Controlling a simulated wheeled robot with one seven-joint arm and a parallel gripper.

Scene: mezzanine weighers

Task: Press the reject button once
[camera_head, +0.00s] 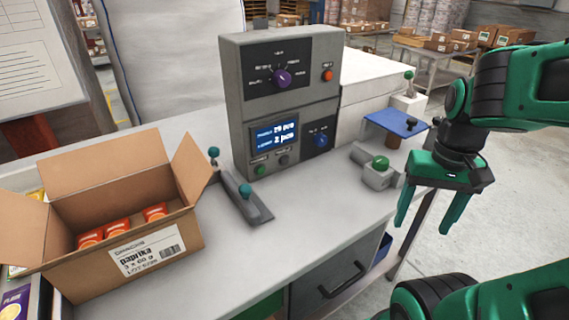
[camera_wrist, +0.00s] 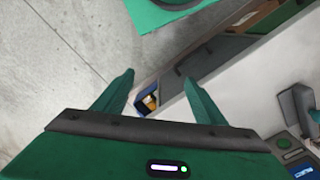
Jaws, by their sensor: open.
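A grey control box (camera_head: 235,110) stands on the bench. Its upper panel has a purple knob (camera_head: 282,79) and an orange-red button (camera_head: 327,75). Its lower panel has a lit display (camera_head: 274,135), a blue knob (camera_head: 321,140), a green button (camera_head: 260,170) and a small grey button (camera_head: 284,159). A green domed button (camera_head: 380,162) sits on a separate grey block right of the box. I cannot read which button is marked reject. My gripper (camera_head: 422,230) is open and empty, pointing down right of that block and apart from it. Its fingers also show in the wrist view (camera_wrist: 159,78).
An open carton (camera_head: 190,235) with orange packs stands at the left. A grey bracket with teal knobs (camera_head: 243,200) lies before the box. A blue plate (camera_head: 395,123) stands behind the green domed button. The bench front (camera_head: 300,225) is clear.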

